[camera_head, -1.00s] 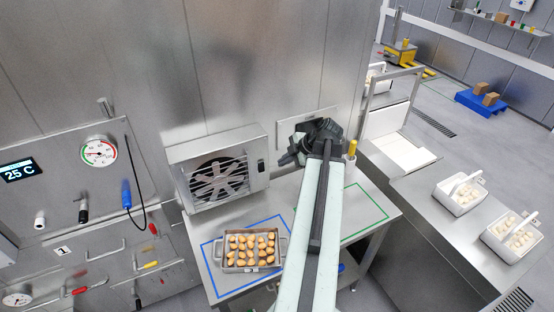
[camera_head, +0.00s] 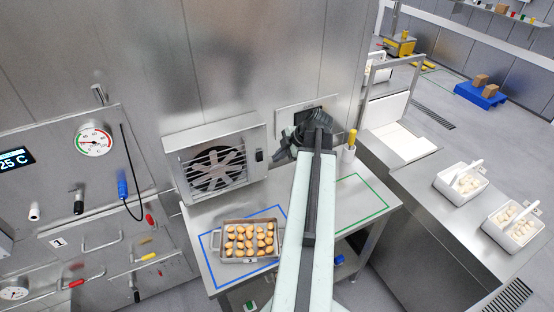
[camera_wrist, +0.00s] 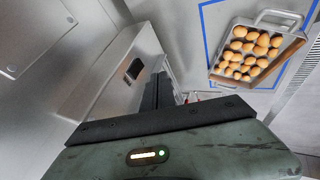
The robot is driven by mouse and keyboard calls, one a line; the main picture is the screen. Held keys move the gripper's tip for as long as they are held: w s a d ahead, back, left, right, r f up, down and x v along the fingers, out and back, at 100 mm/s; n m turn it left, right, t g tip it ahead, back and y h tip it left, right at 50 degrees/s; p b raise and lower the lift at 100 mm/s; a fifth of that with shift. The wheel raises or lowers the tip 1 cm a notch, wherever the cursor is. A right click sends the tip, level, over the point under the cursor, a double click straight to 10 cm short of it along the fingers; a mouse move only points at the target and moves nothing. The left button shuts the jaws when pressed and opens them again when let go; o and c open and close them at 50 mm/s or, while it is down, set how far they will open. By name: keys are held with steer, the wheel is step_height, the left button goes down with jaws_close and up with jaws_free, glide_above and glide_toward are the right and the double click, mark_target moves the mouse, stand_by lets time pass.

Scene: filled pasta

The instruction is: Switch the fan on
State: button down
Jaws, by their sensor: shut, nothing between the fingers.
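The fan (camera_head: 215,168) is a grey metal box with a slatted front, standing at the back of the steel table against the wall. A small dark rocker switch (camera_head: 259,155) is on its right part. In the wrist view, the switch (camera_wrist: 134,69) sits on the fan's pale housing (camera_wrist: 98,88). My gripper (camera_head: 283,153) is just right of the fan, and the arm hides part of it. In the wrist view, my gripper's dark fingers (camera_wrist: 158,92) are together and empty, right of the switch. I see no clear contact with it.
A metal tray of filled pasta (camera_head: 248,241) lies inside the blue outline in front of the fan. A green outline (camera_head: 375,187) marks clear table at right. A yellow-topped bottle (camera_head: 349,150) stands behind my arm. A gauge panel (camera_head: 95,140) is at left.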

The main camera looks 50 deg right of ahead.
mark_target(260, 157)
steer(key=w+f+b, duration=0.4)
steer(key=w+f, duration=0.2)
steer(key=w, duration=0.1)
steer(key=shift+w+d+b, duration=0.25)
steer(key=shift+d+b, duration=0.05)
steer(key=shift+f, duration=0.1)
